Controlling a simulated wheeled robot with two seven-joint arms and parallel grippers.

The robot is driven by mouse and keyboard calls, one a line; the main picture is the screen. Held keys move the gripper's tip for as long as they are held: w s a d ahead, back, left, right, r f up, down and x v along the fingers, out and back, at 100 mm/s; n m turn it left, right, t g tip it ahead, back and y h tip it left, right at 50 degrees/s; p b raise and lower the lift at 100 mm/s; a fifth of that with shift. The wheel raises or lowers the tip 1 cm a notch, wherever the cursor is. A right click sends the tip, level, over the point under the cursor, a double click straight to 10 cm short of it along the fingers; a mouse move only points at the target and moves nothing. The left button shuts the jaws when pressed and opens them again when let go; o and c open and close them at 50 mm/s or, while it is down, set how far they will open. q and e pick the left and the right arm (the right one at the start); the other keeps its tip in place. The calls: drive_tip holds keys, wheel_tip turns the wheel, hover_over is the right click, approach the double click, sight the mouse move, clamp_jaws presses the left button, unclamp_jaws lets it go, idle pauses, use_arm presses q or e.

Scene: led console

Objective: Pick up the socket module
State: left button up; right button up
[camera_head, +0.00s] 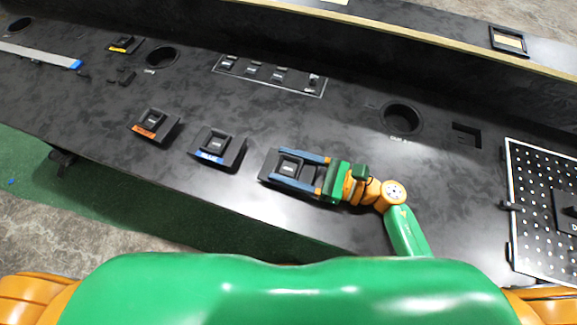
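My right gripper (277,165) reaches in from the right, with its two blue fingers spread wide. The fingers lie along both sides of a small black module (290,168) with a grey top, which sits in a black holder (268,164) near the front of the console. I take this as the socket module, but its label is too small to read. I cannot tell whether the fingers touch its sides. My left gripper is not in view.
Left of it stand a blue-labelled holder (219,148) and an orange-labelled holder (154,126), each with a module. Behind lies a framed strip of several modules (270,74). A round hole (401,119) and a perforated panel (540,200) are at right.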

sight(286, 171)
drive_tip(key=shift+a, duration=0.1)
clamp_jaws()
drive_tip(key=shift+r, duration=0.4)
drive_tip(key=r, duration=0.1)
drive_tip(key=r+p, duration=0.1)
drive_tip(key=r, duration=0.1)
drive_tip(key=shift+s+r, duration=0.2)
drive_tip(key=shift+s, duration=0.15)
drive_tip(key=s+a+r+p, duration=0.2)
drive_tip(key=s+a+r, duration=0.1)
drive_tip(key=s+r, duration=0.8)
drive_tip(key=w+d+r+m+t+h+p, duration=0.1)
drive_tip(key=w+d, duration=0.3)
drive_tip(key=d, duration=0.5)
drive_tip(key=w+d+m+t+h+p, duration=0.1)
drive_tip(key=w+d+t, duration=0.3)
drive_tip(key=d, duration=0.6)
drive_tip(key=shift+w+d+r+m+h, duration=0.2)
drive_tip(key=shift+w+r+m+h, duration=0.15)
drive_tip(key=shift+w+m, duration=0.35)
